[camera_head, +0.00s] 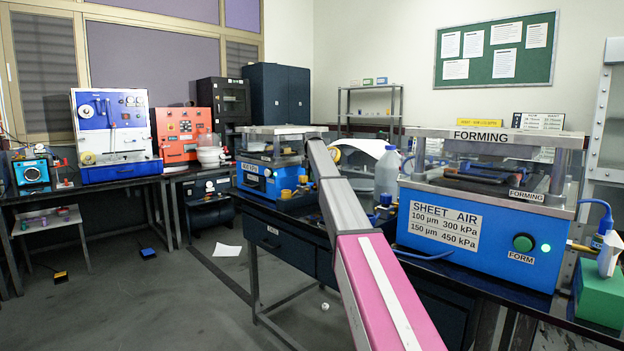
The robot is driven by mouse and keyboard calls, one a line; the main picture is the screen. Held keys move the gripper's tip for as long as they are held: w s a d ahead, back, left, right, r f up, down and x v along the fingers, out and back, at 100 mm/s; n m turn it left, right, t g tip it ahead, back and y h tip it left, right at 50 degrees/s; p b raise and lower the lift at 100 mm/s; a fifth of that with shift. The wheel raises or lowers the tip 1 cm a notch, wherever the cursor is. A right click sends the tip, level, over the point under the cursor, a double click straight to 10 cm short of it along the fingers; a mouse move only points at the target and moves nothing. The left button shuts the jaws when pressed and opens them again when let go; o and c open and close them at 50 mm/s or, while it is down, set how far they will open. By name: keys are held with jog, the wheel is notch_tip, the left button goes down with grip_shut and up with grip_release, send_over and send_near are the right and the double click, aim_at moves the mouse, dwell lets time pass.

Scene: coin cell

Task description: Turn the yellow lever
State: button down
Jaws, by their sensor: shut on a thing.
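A thin yellow lever-like bar (580,247) sticks out at the right side of the blue forming machine (478,230), next to a blue fitting with a hose. Small yellow parts (286,194) also show on the blue press at the middle left. I cannot tell for sure which of these is the yellow lever. My grey and pink arm runs from the bottom centre up to the left, and its far end is beside the middle press. My gripper is not visible; it is hidden behind or beyond the arm.
A clear bottle (387,172) stands left of the forming machine, close to my arm. A green box (598,293) sits at the right edge. A dark bench (283,240) carries the machines.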

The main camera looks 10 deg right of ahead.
jog(key=m, duration=0.1)
jog(key=w+m, duration=0.1)
jog(key=m, duration=0.1)
jog(key=w+m, duration=0.1)
jog(key=m, duration=0.1)
jog(key=shift+a, duration=0.4)
jog(key=shift+w+m, duration=0.45)
jog(key=shift+m, duration=0.8)
jog(key=shift+w+m, duration=0.45)
jog(key=shift+m, duration=0.8)
jog(key=shift+d, duration=0.1)
jog(key=c, duration=1)
grip_release()
jog(key=shift+r, duration=0.1)
notch_tip(320, 180, up, 11)
jog(key=shift+f, duration=0.2)
